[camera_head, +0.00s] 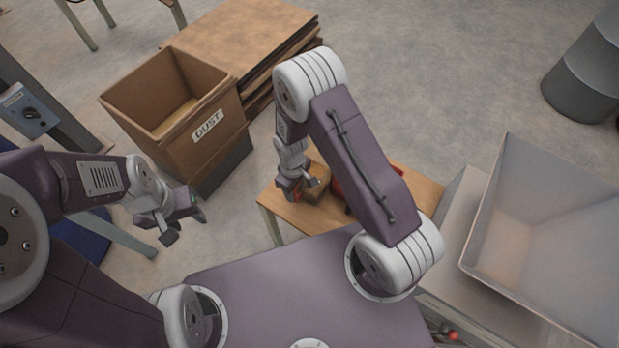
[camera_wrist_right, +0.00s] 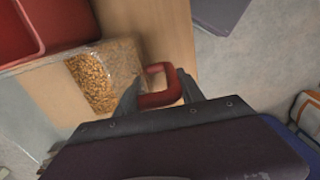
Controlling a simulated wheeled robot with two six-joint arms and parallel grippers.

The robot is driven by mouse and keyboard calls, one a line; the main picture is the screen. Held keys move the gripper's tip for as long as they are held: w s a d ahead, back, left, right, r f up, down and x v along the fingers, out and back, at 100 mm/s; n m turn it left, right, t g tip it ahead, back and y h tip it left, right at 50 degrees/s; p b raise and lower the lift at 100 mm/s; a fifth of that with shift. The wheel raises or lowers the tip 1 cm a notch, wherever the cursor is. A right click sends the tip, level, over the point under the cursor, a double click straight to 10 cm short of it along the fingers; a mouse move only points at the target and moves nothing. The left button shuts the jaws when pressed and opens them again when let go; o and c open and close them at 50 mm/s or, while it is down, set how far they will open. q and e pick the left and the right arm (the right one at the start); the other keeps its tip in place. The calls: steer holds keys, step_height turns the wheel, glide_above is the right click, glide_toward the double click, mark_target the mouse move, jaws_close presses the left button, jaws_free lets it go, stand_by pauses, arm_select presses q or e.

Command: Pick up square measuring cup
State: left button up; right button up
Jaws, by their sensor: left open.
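The square measuring cup (camera_wrist_right: 105,75) is a clear box with brown grain-like pieces in it and a red handle (camera_wrist_right: 160,84). In the head view the cup (camera_head: 317,191) sits on the small wooden table, partly hidden by my right arm. My right gripper (camera_wrist_right: 158,92) is at the handle, its two fingers apart with the handle between them; I cannot tell whether either finger touches it. It also shows in the head view (camera_head: 301,188). My left gripper (camera_head: 186,220) is open and empty, in the air left of the table.
A red bin (camera_wrist_right: 62,22) stands beside the cup on the wooden table (camera_head: 287,223). A cardboard box marked DUST (camera_head: 180,119) stands behind, next to stacked boards (camera_head: 250,32). A large grey hopper (camera_head: 500,200) is at the right, with a grey drum (camera_head: 585,75) behind.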

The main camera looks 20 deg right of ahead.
jaws_close()
